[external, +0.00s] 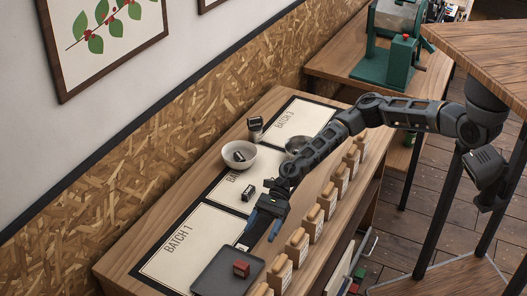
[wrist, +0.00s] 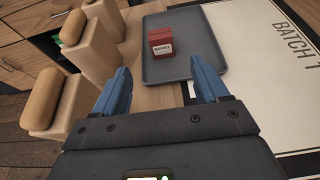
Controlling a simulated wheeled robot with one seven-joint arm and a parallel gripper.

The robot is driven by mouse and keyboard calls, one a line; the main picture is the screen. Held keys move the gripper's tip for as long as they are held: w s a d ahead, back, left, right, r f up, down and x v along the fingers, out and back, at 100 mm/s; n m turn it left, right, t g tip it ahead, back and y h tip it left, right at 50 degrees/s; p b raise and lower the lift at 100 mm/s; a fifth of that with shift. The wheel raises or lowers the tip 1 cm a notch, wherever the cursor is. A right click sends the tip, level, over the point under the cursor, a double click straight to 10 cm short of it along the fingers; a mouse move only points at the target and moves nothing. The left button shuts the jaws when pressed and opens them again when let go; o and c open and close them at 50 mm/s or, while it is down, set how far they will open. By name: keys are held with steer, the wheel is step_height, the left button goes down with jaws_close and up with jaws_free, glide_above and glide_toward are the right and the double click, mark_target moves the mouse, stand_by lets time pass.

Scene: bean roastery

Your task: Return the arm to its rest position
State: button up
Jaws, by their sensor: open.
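My arm reaches from the right across the wooden counter in the external view. My gripper (external: 262,228) is open with blue fingers and hangs above the counter near the grey tray (external: 216,282). In the wrist view the two fingers of my gripper (wrist: 162,85) are apart with nothing between them. A small red box (wrist: 165,41) with a white label stands on the tray (wrist: 180,68), beyond the fingertips. The same red box (external: 241,268) shows on the tray in the external view, apart from the gripper.
A Batch 1 mat (external: 185,246) lies beside the tray. A white bowl (external: 264,170) holds a dark item, with a small black box (external: 248,193) nearby. Several wooden-topped blocks (external: 297,245) line the counter's front edge. A green machine (external: 388,62) stands at the back.

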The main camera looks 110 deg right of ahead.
steer(key=a+r+m+t+y, duration=0.15)
steer(key=a+r+y, duration=0.25)
steer(key=a+r, duration=0.45)
steer(key=a+r+m+t+y, duration=0.1)
steer(key=a+r+m+y, duration=0.3)
steer(key=a, duration=0.8)
steer(key=s+a+r+m+t+h+p, duration=0.1)
steer(key=s+a+r+m+t+p, duration=0.2)
steer(key=s+a+r+m+t, duration=0.8)
steer(key=s+d+f+m+g+h+p, duration=0.15)
steer(key=s+d+f+m+h, duration=0.35)
steer(key=s+f+m+h, duration=0.6)
steer(key=s+d+f+m+g+h+p, duration=0.1)
steer(key=s+d+f+m+h+p, duration=0.3)
steer(key=s+m, duration=0.85)
steer(key=s+d+m+g, duration=0.2)
steer(key=s+d, duration=0.3)
steer(key=s, duration=0.3)
steer(key=s+d+m+g+h+p, duration=0.1)
steer(key=s+d+m+g, duration=0.1)
steer(key=s+d, duration=0.4)
steer(key=s+g, duration=0.1)
steer(key=s, duration=0.1)
steer(key=shift+s+m+g+h, duration=0.3)
steer(key=shift+s+m, duration=0.05)
steer(key=shift+m, duration=0.05)
